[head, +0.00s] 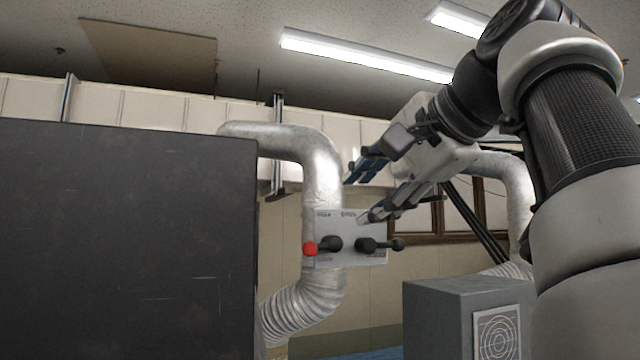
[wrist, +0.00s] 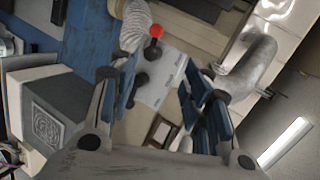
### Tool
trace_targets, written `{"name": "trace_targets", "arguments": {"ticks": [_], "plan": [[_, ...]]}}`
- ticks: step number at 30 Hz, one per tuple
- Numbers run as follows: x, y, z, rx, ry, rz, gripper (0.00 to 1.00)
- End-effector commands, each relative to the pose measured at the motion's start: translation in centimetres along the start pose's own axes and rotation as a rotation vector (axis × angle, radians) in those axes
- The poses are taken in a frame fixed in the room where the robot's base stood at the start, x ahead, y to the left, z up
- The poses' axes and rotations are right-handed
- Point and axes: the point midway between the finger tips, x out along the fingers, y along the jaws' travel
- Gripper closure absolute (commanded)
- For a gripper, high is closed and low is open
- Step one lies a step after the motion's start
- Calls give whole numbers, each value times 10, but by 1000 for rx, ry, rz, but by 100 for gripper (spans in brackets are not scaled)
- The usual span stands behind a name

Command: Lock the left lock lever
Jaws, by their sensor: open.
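A light grey plate (head: 350,257) with two dark levers is in the middle of the head view. The left lock lever (head: 331,244) has a red ball end (head: 311,249) pointing left. The right lever (head: 367,245) has a black ball end pointing right. My gripper (head: 356,198) is open and empty, above and in front of the plate in the picture. In the wrist view, the plate (wrist: 155,93) shows between the open fingers, and the red ball (wrist: 155,31) lies beyond the fingertips. Neither finger visibly touches a lever. The small lettering on the plate is unreadable.
A large dark panel (head: 130,240) fills the left of the head view. A silver duct (head: 321,185) runs behind the plate. A grey box (head: 440,315) with a patterned front stands at lower right. Open space lies between the plate and this box.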

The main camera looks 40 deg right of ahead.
Motion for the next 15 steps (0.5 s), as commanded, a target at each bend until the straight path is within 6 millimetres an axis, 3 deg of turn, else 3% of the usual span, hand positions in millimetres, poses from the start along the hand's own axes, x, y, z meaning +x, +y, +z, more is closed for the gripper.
{"name": "trace_targets", "arguments": {"ticks": [9, 15], "plan": [[-22, 4, 1, 1, 3, 0, 56], [-26, 4, 2, 1, 0, 0, 56]]}}
